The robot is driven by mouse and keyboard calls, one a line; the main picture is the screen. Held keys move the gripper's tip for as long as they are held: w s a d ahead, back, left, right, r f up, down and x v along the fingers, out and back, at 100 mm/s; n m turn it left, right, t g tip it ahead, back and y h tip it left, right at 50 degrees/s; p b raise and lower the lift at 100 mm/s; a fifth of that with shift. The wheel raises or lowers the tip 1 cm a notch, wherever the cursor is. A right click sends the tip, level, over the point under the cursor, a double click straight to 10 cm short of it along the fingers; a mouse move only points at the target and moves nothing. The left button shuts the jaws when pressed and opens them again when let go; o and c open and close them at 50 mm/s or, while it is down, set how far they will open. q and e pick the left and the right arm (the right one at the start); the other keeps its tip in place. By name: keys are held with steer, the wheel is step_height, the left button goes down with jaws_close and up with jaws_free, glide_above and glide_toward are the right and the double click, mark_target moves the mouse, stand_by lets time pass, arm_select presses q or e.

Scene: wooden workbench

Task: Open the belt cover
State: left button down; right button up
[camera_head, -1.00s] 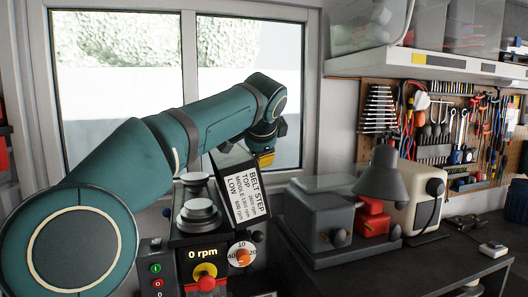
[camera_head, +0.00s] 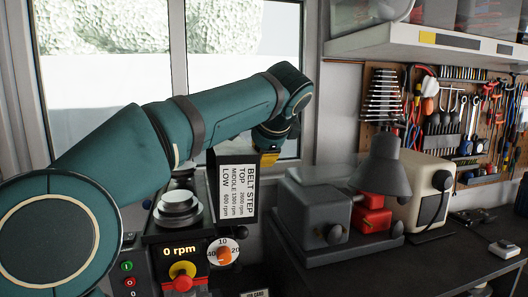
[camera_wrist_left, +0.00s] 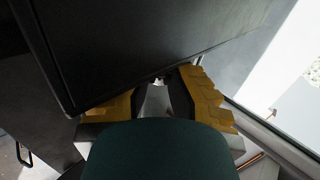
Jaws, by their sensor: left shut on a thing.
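The belt cover (camera_head: 237,190) is a dark panel with a white "BELT STEP" label, standing raised at the right of the stepped pulleys (camera_head: 179,207). My left gripper (camera_head: 268,158), with yellow fingers, is at the cover's upper right corner, partly hidden by my arm. In the left wrist view, the dark cover (camera_wrist_left: 150,45) fills the upper middle. There the yellow fingers of the left gripper (camera_wrist_left: 160,88) sit at its edge, shut on it; the exact contact is partly hidden. My right gripper is in neither view.
Below the pulleys are a "0 rpm" display (camera_head: 180,250), a yellow-and-red stop button (camera_head: 182,275) and a dial (camera_head: 223,252). A grey machine (camera_head: 318,205) and a grey lamp (camera_head: 383,175) stand close to the right. A window (camera_head: 240,60) is behind my arm.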

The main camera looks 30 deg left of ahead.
arm_select(q)
steer(key=shift+s+a, duration=0.1)
steer(key=shift+a, duration=0.15)
steer(key=c, duration=0.7)
jaws_free()
steer(key=shift+a+f, duration=0.1)
steer(key=shift+a, duration=0.05)
steer(key=shift+c, duration=0.2)
steer(key=shift+d+r, duration=0.35)
steer(key=v, duration=1.1)
steer(key=shift+s, duration=0.2)
